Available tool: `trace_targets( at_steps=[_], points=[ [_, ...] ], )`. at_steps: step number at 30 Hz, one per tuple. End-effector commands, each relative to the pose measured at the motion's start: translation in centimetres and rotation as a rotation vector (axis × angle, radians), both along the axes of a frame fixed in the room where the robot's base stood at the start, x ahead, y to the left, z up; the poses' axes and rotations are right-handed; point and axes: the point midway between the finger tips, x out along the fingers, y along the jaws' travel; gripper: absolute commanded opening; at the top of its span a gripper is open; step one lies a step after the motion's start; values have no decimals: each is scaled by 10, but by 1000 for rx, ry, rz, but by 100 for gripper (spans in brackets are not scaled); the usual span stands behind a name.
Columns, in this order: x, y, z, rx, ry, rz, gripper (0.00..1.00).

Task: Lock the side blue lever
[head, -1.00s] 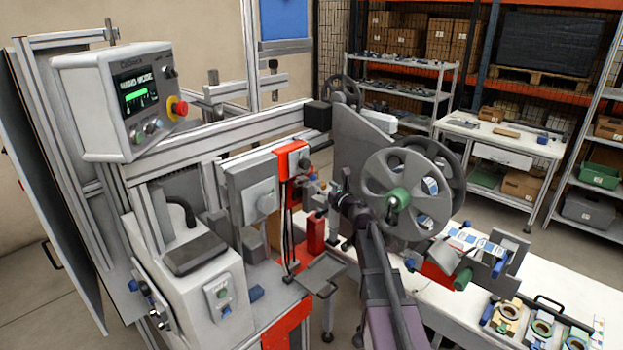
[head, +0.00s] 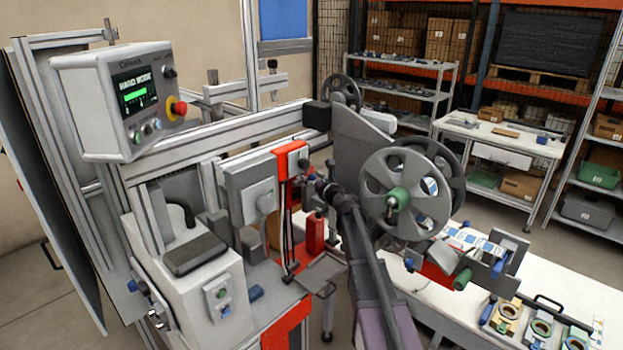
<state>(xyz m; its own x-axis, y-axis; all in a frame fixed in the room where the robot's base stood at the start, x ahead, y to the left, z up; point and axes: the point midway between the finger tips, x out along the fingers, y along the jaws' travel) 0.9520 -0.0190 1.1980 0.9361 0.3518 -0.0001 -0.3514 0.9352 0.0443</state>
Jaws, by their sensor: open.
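My gripper (head: 322,186) is a small dark shape at the end of my arm, beside the machine's red block (head: 291,158) and left of the grey reel. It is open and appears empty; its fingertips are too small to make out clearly. I cannot tell whether it touches anything. A small blue part (head: 255,293) sticks out low on the white machine housing (head: 205,295). Another blue part (head: 133,286) shows at the housing's left side. I cannot tell which blue part is the side lever, or whether it is locked.
A large grey reel (head: 372,187) stands right of my arm. A control box (head: 112,100) overhangs the left. The white table (head: 560,290) at right carries several fixtures.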

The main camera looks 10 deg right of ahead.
Motion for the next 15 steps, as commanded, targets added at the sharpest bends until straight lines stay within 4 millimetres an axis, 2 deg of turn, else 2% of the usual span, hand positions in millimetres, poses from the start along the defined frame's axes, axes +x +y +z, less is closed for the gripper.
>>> trace_targets(
  at_steps=[5,12,15],
  points=[
    [0,0,0,0,0,0,73],
    [0,1,0,0,0,1,1],
    [0,1,0,0,0,1,0]
  ],
)
